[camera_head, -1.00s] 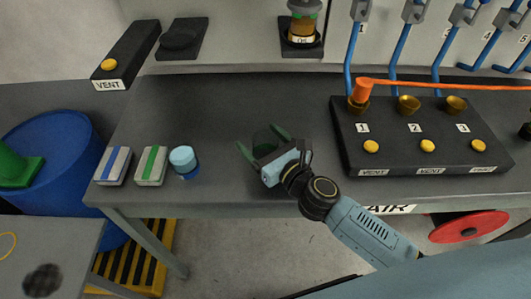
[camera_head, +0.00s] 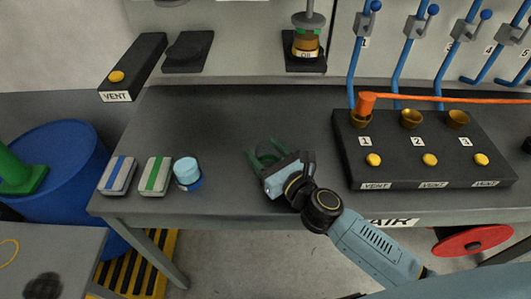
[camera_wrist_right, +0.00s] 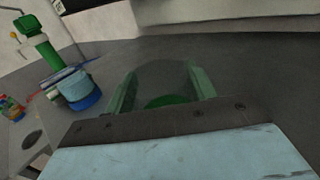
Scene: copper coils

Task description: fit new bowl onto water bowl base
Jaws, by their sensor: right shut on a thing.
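My right gripper (camera_head: 264,152) is over the front middle of the dark bench. Its green fingers are shut on a clear, smoky bowl (camera_wrist_right: 165,78) with a green disc (camera_wrist_right: 172,101) at its bottom; the bowl sits between the fingers in the right wrist view. In the head view the bowl is small and dark, partly behind the fingers. I cannot tell if it touches the bench. A black plate with a dark round fitting (camera_head: 190,47) is on the back wall ledge; I cannot tell whether it is the water bowl base. My left gripper is not in view.
A light-blue-topped jar (camera_head: 187,171) and two striped blocks (camera_head: 155,176) stand left on the bench. A black VENT box (camera_head: 133,67) and an OIL bowl (camera_head: 305,45) are behind. A black block with brass cups (camera_head: 411,119) is right. The bench centre (camera_head: 220,120) is clear.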

